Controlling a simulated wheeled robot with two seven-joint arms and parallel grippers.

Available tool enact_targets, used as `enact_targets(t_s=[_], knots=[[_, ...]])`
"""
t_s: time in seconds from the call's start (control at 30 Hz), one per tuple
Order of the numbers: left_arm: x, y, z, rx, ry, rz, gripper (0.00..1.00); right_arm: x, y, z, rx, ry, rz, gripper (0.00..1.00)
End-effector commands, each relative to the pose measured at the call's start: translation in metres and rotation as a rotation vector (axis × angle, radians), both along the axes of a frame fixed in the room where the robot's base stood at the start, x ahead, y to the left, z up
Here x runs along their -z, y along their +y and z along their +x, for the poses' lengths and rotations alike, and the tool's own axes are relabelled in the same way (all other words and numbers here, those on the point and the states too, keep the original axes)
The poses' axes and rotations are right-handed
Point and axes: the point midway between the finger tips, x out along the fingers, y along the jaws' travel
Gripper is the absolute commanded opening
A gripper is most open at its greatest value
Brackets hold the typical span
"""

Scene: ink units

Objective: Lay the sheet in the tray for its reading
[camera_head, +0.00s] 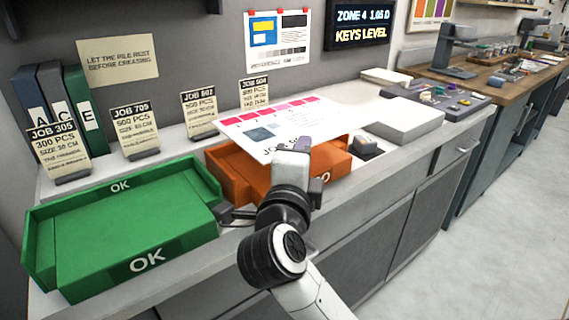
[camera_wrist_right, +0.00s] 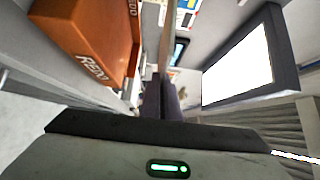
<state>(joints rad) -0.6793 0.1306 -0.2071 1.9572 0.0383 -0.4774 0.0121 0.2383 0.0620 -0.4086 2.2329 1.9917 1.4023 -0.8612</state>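The printed sheet (camera_head: 270,128) is white with a row of pink and red patches, a blue-grey picture and job lettering partly hidden by my gripper. It is held nearly flat above the orange REDO tray (camera_head: 228,178), covering much of it. My right gripper (camera_head: 296,146) is shut on the sheet's near edge. In the right wrist view the fingers (camera_wrist_right: 164,95) are close together, with the sheet (camera_wrist_right: 166,40) edge-on beyond them. The REDO tray (camera_wrist_right: 88,35) also shows there. The green OK tray (camera_head: 130,235) is left of the orange one and empty. My left gripper is out of view.
Job cards stand behind the trays, including JOB 305 (camera_head: 58,152) and JOB 705 (camera_head: 134,130). A wall screen (camera_head: 362,24) reads "KEYS LEVEL". A white block (camera_head: 405,120) and a grey control panel (camera_head: 436,98) stand on the counter to the right. Binders (camera_head: 58,105) stand at left.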

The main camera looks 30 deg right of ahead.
Motion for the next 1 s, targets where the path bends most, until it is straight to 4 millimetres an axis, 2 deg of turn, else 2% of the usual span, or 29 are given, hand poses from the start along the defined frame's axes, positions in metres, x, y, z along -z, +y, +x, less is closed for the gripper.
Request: enact_targets(t_s=[0.2, 0.37, 0.6, 0.73, 1.0], knots=[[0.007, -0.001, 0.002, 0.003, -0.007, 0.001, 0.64, 0.035, 0.000, 0.001, 0.006, 0.005, -0.005, 0.00], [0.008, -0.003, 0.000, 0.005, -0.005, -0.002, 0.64, 0.050, 0.000, 0.001, 0.005, 0.001, -0.003, 0.00], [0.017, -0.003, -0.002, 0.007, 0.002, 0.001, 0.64, 0.088, 0.000, 0.001, 0.005, 0.003, -0.005, 0.00], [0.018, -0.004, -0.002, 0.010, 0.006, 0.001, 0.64, 0.097, 0.000, 0.001, 0.004, 0.000, -0.003, 0.00], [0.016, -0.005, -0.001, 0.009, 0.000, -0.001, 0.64, 0.097, 0.000, 0.001, 0.004, -0.001, -0.001, 0.00]])
